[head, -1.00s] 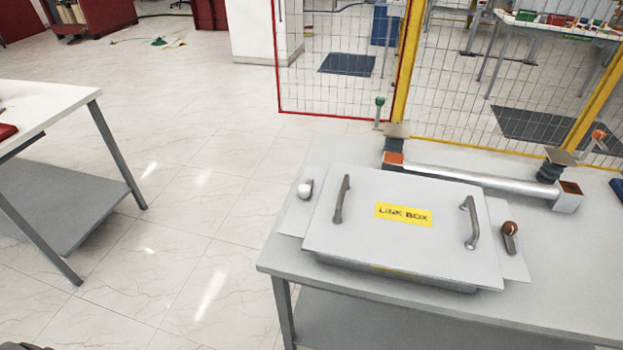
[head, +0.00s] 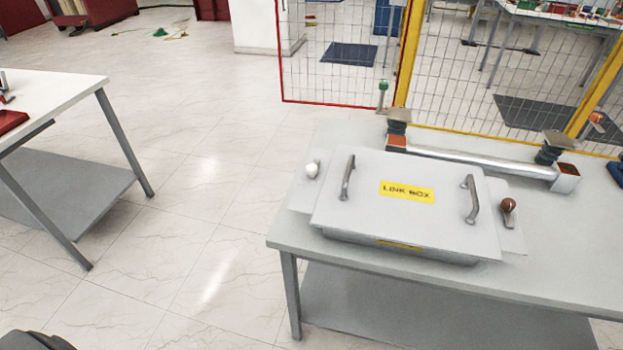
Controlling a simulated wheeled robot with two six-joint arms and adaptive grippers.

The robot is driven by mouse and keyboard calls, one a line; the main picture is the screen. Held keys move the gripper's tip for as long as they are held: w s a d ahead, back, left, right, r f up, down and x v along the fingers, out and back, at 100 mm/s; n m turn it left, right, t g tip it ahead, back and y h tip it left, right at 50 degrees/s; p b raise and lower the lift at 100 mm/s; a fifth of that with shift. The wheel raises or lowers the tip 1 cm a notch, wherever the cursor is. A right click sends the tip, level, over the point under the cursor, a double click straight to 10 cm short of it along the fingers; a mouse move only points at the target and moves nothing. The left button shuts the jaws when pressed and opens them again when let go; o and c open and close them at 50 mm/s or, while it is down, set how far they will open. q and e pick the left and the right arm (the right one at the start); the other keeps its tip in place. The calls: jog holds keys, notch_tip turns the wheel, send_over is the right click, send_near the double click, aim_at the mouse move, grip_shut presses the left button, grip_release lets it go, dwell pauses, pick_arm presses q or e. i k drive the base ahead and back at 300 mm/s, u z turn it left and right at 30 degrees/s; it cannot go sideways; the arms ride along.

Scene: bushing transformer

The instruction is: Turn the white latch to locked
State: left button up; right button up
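The link box (head: 345,212) is a grey box with a flat lid, two grey handles and a yellow "LINK BOX" label (head: 406,191). It sits on a grey table. The white latch (head: 312,170) has a round white knob and sits on a plate at the left side of the box. A brown-knobbed latch (head: 508,205) sits on the plate at the right side. The exact turn of the white latch is too small to tell. Neither of my grippers shows in the head view.
The grey table (head: 290,236) also holds a metal bar with dark insulators (head: 480,160) behind the box. A white-topped table (head: 50,92) stands at the left. A mesh fence (head: 340,75) stands behind. The tiled floor (head: 215,200) between the tables is clear.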

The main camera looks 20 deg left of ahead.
aim_at(312, 169)
jog(key=k, duration=1.05)
jog(key=u, duration=0.7)
jog(key=i, duration=2)
jog(key=z, duration=1)
